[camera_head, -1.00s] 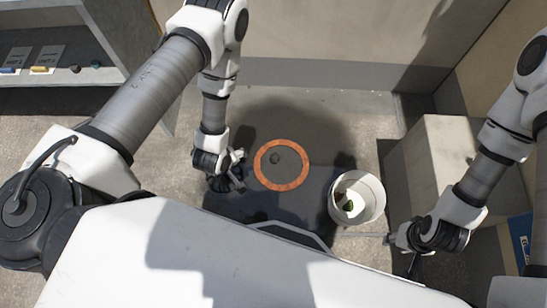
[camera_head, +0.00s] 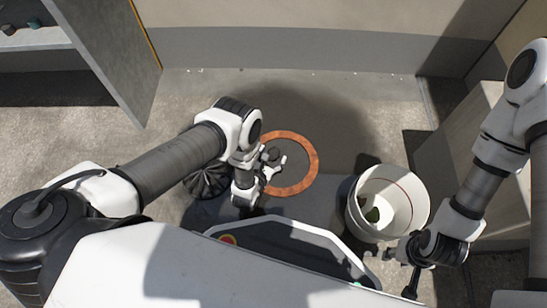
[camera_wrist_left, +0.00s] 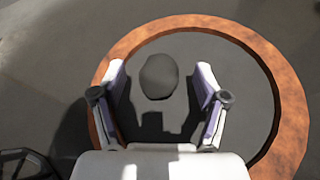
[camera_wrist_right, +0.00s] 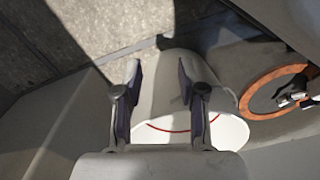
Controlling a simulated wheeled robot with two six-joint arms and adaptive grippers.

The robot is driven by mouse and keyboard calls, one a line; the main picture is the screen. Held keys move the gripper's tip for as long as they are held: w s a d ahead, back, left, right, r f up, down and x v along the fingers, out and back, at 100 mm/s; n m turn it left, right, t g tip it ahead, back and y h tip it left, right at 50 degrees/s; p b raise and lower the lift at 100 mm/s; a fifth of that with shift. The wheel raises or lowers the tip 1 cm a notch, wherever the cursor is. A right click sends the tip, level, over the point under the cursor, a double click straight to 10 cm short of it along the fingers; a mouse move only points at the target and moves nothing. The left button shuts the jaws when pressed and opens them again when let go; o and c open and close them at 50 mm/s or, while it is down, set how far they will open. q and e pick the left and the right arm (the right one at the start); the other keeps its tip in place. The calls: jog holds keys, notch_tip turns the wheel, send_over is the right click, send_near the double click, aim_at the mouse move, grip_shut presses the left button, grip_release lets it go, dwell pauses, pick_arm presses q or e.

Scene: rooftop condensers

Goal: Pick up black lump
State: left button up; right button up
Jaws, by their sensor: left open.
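The black lump (camera_wrist_left: 158,77) is a dark, rounded piece on the dark floor inside an orange-brown ring (camera_wrist_left: 290,100). In the left wrist view it lies between the tips of my open left gripper (camera_wrist_left: 158,82), with a gap on each side. In the head view the lump (camera_head: 273,155) shows inside the ring (camera_head: 306,176), with my left gripper (camera_head: 274,164) right at it. My right gripper (camera_wrist_right: 160,75) is open and empty, with the white bucket (camera_wrist_right: 222,130) behind its fingers. In the head view it is at the bucket's near side.
A dark ribbed shape (camera_head: 208,182) lies beside my left arm. A grey block stands at the right, a shelf (camera_head: 30,38) at the upper left.

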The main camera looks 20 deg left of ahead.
pick_arm(q)
jog(key=x, duration=0.2)
jog(key=shift+w+f+b, duration=0.2)
jog(key=shift+f+b, duration=0.1)
jog(key=shift+f, duration=0.05)
jog(key=shift+r, duration=0.15)
jog(key=c, duration=1.1)
pick_arm(e)
jog(key=shift+f, duration=0.9)
